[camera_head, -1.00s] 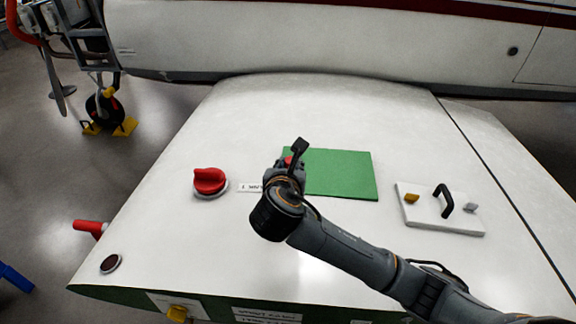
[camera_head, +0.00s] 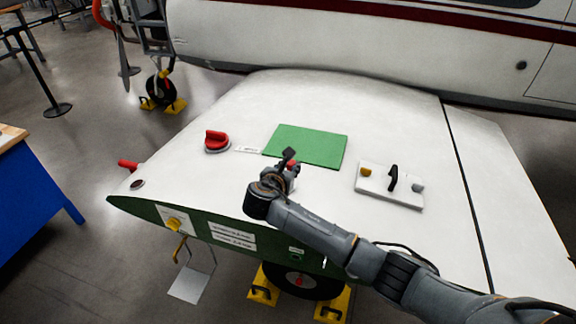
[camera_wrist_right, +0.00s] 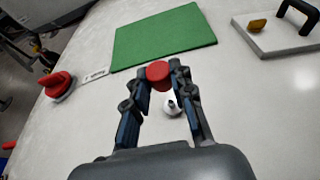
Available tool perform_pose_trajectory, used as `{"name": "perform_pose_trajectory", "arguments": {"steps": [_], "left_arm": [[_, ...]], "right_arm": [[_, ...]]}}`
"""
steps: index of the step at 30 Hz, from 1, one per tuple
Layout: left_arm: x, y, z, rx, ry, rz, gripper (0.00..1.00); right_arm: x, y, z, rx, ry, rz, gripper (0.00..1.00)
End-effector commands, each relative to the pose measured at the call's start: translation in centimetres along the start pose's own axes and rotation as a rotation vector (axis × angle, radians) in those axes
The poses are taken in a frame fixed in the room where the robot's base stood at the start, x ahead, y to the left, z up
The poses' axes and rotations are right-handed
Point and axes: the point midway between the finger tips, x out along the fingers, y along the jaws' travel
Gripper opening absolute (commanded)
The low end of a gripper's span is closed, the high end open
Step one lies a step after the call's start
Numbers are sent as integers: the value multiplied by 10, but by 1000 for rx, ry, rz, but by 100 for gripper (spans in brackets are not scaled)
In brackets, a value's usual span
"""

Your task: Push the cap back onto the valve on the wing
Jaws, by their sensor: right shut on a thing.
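My right gripper (camera_head: 286,168) is above the white wing (camera_head: 230,110), just in front of the green mat. In the right wrist view, its fingertips (camera_wrist_right: 160,72) are shut on a small round red cap (camera_wrist_right: 159,72). The cap also shows as a bit of red in the head view (camera_head: 293,163). A small pale valve (camera_wrist_right: 170,105) with a dark tip stands on the wing, seen between the fingers in the wrist view. The cap appears apart from it. In the head view the valve is not discernible behind my gripper. My left gripper is not in view.
A green mat (camera_head: 307,145) lies on the wing. A red knob (camera_head: 215,141) stands at left, beside a white label. A white panel (camera_head: 400,199) with a black handle (camera_head: 393,178) is at right. A blue table (camera_head: 30,190) stands at far left.

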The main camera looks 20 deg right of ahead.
Motion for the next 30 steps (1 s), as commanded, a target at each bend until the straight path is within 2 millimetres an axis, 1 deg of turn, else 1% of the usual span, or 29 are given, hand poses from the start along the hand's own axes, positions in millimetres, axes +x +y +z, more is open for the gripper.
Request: {"name": "perform_pose_trajectory", "arguments": {"steps": [8, 11, 15, 17, 21, 30], "left_arm": [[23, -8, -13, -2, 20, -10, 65], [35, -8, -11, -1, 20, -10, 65], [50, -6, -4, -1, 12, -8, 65], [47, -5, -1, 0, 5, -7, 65], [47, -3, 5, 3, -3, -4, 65], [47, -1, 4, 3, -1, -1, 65]], "right_arm": [[7, 0, -16, 0, 0, 1, 0], [10, 0, -24, 1, 0, 2, 0], [14, 0, -33, 0, 1, 1, 0], [14, 0, -35, -1, 2, 0, 0], [17, 0, -42, -2, 0, 0, 0], [18, 0, -44, 0, 0, 1, 0]]}}
